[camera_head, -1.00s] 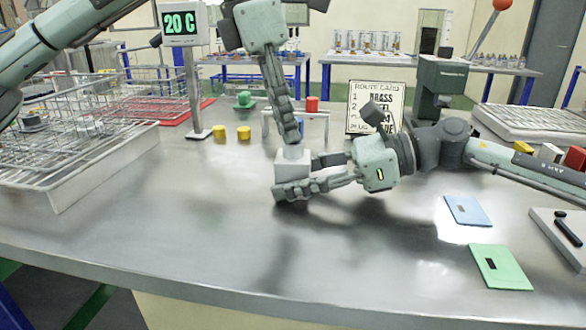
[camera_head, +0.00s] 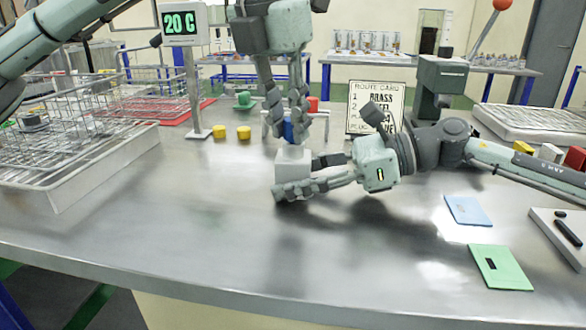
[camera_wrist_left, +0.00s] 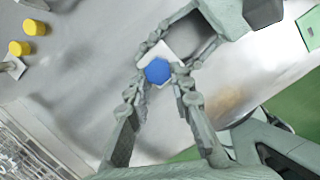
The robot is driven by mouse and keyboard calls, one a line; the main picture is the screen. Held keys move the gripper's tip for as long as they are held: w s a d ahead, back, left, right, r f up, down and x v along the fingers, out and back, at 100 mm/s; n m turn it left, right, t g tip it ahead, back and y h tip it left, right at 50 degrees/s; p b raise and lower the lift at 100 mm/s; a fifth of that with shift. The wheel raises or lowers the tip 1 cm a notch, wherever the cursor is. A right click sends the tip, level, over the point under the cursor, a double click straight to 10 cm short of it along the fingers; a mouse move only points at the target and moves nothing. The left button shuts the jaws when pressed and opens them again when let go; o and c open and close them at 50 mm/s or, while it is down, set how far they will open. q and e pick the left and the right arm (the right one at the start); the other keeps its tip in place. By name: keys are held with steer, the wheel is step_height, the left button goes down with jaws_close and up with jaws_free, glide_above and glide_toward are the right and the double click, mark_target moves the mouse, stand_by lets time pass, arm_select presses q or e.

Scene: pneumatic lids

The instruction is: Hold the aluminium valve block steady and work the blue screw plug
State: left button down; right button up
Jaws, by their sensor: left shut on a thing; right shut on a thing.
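The aluminium valve block (camera_head: 293,165) is a small pale block just above the bench, and it shows in the left wrist view (camera_wrist_left: 158,51). My right gripper (camera_head: 290,190) comes in from the right and is shut on the block. The blue screw plug (camera_head: 288,131) stands upright at the top of the block; its hexagonal head faces the left wrist camera (camera_wrist_left: 158,71). My left gripper (camera_head: 288,138) points down from above and is shut on the plug, one finger on each side. How deep the plug sits in the block is hidden.
Wire baskets in a white tray (camera_head: 85,185) stand at the left. Two yellow pieces (camera_head: 219,131) and a green one (camera_head: 244,99) lie behind. A route card (camera_head: 376,106) stands behind the right gripper. Blue (camera_head: 468,211) and green (camera_head: 507,267) plates lie at right. The front bench is clear.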

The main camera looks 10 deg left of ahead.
steer(key=shift+f, duration=0.3)
arm_select(q)
steer(key=shift+r, duration=0.15)
steer(key=shift+w+v, duration=0.25)
steer(key=shift+v, duration=0.85)
steer(key=shift+d+r, duration=0.1)
steer(key=shift+r, duration=0.3)
steer(key=shift+w+d+v, duration=0.1)
steer(key=shift+w+v, duration=0.05)
steer(key=shift+v, duration=0.6)
steer(key=shift+w+d+v, duration=0.1)
steer(key=shift+w+v, duration=0.05)
steer(key=shift+v, duration=0.65)
steer(key=shift+w+d+v, duration=0.1)
steer(key=shift+w+v, duration=0.1)
steer(key=shift+v, duration=0.55)
steer(key=shift+r, duration=0.1)
steer(key=shift+a, duration=0.1)
arm_select(e)
steer(key=o, duration=1.2)
steer(key=shift+c, duration=0.2)
steer(key=shift+r, duration=0.15)
steer(key=shift+d+r, duration=0.1)
steer(key=shift+d, duration=0.05)
